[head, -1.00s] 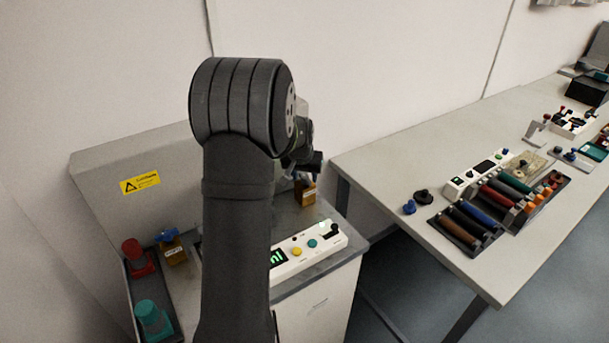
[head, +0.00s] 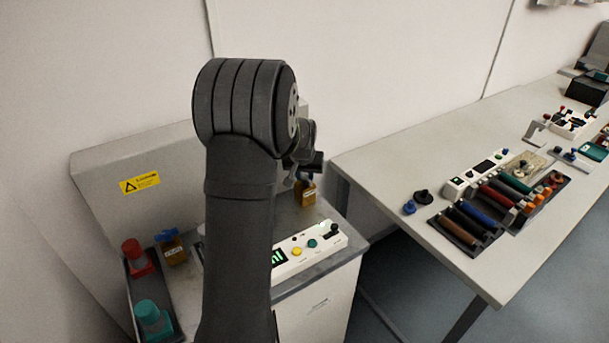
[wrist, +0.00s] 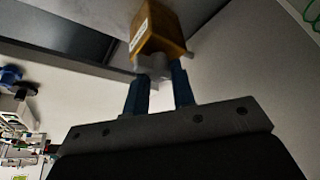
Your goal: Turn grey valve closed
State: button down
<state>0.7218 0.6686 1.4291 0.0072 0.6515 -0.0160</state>
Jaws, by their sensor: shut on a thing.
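The grey valve handle (wrist: 153,65) sits on a brass-coloured block (wrist: 158,28) with a white label, in the wrist view. My gripper (wrist: 162,75) has its two blue fingers on either side of the handle and is shut on it. In the head view the brass block (head: 306,193) stands at the back right of the machine top, beneath my gripper. My wrist hides much of the handle there, so its angle is hard to tell.
A white control panel (head: 311,250) lies in front of the grey valve. A bench (head: 390,165) stands to the right.

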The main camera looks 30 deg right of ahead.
jog(key=n+y, duration=0.1)
jog(key=n, duration=0.3)
jog(key=shift+d+t, duration=0.15)
jog(key=shift+t, duration=0.25)
jog(key=n+y, duration=0.2)
jog(key=n, duration=0.2)
jog(key=shift+d+n, duration=0.1)
jog(key=shift+n, duration=0.2)
jog(key=n, duration=0.2)
jog(key=n+y, duration=0.1)
jog(key=n, duration=0.1)
jog(key=shift+d+y, duration=0.1)
jog(key=shift+y, duration=0.2)
jog(key=shift+n+g+y, duration=0.5)
jog(key=shift+n+y, duration=0.2)
jog(key=shift+n, duration=1.6)
jog(key=shift+d, duration=0.1)
jog(key=c, duration=1.2)
grip_release()
